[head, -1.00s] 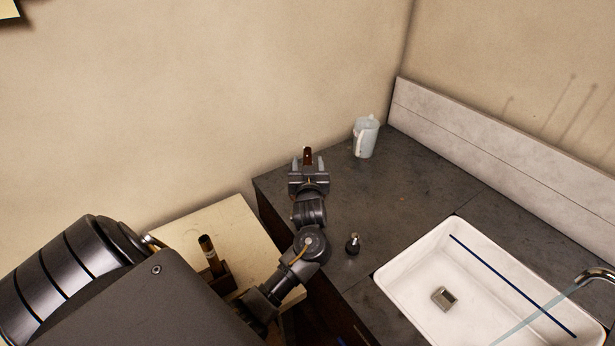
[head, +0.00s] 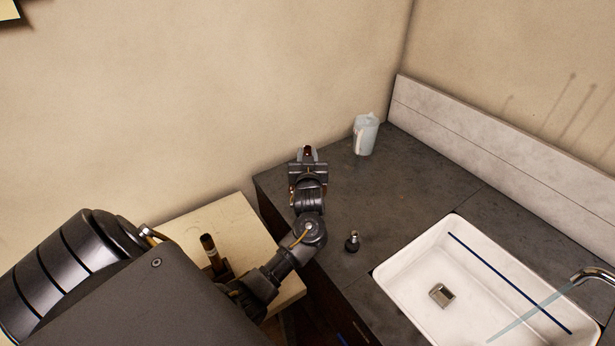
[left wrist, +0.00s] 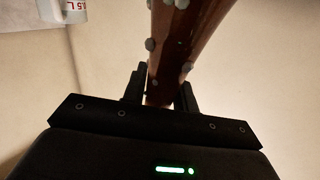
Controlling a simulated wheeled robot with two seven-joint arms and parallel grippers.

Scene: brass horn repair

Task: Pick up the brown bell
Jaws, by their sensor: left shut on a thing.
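The brown bell (left wrist: 184,40) shows in the left wrist view as a reddish-brown tapered body with several pale studs, running up out of the top of the picture. My left gripper (left wrist: 161,88) is shut on its lower, narrow end, with one dark finger on each side. In the head view, my left gripper (head: 308,155) is over the far left corner of the dark counter, and only a bit of the bell shows between its fingers. The rest of the bell is hidden there. I cannot tell whether it touches the counter.
A translucent jug (head: 366,135) stands right of the gripper on the dark counter (head: 400,205). A small dark object with a pale knob (head: 352,241) stands nearer. A white sink (head: 480,290) is at right.

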